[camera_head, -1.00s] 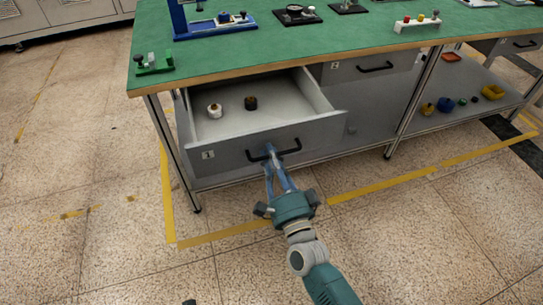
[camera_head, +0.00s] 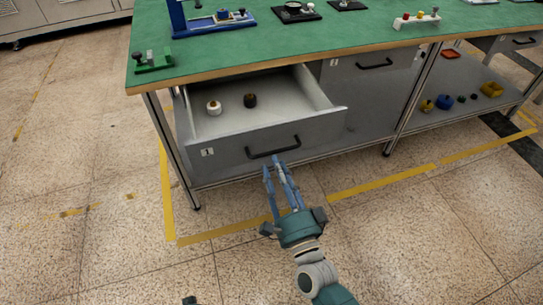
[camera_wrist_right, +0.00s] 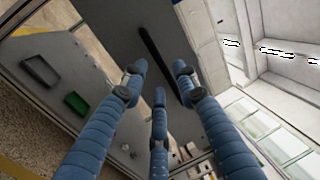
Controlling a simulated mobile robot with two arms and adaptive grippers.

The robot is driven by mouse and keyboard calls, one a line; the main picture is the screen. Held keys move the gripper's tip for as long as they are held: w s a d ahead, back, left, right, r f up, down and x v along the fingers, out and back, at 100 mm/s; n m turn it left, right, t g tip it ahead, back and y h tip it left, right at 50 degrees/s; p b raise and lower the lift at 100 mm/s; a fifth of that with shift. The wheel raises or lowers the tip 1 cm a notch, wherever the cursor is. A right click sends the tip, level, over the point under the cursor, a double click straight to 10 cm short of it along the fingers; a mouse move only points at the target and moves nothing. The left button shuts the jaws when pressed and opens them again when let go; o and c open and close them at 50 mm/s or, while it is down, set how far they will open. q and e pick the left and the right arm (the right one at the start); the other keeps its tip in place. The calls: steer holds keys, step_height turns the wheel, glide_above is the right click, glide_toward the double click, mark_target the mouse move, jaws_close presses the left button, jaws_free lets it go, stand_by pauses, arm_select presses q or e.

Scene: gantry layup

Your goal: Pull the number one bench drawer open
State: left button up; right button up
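The number one drawer (camera_head: 225,158) stands pulled out of the bench, its label "1" at the left of its grey front. Its black bar handle (camera_head: 273,147) is free of the fingers. Inside lie a white spool-like piece (camera_head: 214,108) and a dark one (camera_head: 250,101). My right gripper (camera_head: 276,170) is just below and in front of the handle, apart from it. In the right wrist view the gripper's blue fingers (camera_wrist_right: 158,85) are spread and empty, with the dark handle (camera_wrist_right: 158,55) beyond them.
The green bench top (camera_head: 290,45) carries fixtures, including a green one (camera_head: 153,64) at the left corner. A second drawer (camera_head: 370,64) is shut at right. Bins stand on the lower shelf (camera_head: 425,122). The floor in front is open, marked with yellow tape (camera_head: 385,181).

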steer(key=v, duration=0.6)
steer(key=shift+s, duration=0.35)
steer(key=shift+d, duration=0.1)
